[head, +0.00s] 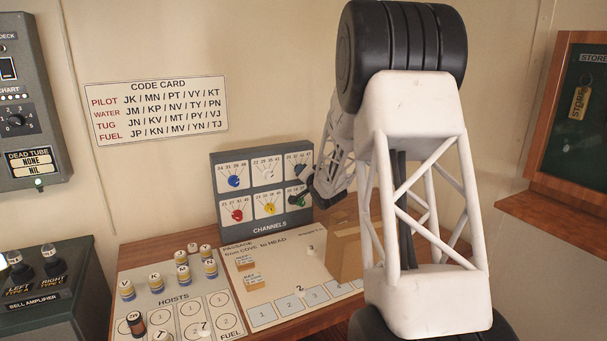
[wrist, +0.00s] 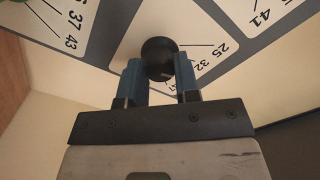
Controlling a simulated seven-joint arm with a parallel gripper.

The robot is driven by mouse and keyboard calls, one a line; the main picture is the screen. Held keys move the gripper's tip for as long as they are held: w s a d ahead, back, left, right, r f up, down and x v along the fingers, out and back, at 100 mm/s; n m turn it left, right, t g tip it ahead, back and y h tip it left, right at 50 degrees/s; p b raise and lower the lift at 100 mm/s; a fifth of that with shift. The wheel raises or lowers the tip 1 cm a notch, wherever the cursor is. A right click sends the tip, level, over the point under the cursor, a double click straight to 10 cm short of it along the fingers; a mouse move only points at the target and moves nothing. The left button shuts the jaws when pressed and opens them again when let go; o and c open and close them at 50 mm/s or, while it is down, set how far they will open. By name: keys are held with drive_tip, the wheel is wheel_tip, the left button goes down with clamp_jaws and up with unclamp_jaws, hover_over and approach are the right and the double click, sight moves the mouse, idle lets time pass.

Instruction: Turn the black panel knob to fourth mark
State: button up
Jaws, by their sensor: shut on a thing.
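The grey CHANNELS panel (head: 217,163) stands at the back of the desk with two rows of numbered white tiles, each with a coloured knob. The black knob (wrist: 159,52) shows in the wrist view on a tile with lines fanning to numbers, 25 and 32 among them; a lower number is partly covered. My gripper (wrist: 161,76) is shut on this knob, one blue finger at each side. In the head view my arm reaches the panel's right side and hides most of the black knob. I cannot tell which mark the knob points to.
A blue knob (head: 234,181), a red knob (head: 237,215) and a yellow knob (head: 270,208) are on other tiles. The green knob (head: 298,199) is close to my gripper. Marked pieces and a brown box (head: 343,250) stand on the desk. A code card (head: 156,108) hangs above.

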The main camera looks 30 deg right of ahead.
drive_tip(key=m, duration=1.4)
idle(0.4)
drive_tip(key=o, duration=0.9)
drive_tip(key=shift+s, duration=0.15)
drive_tip(key=shift+s, duration=3.75)
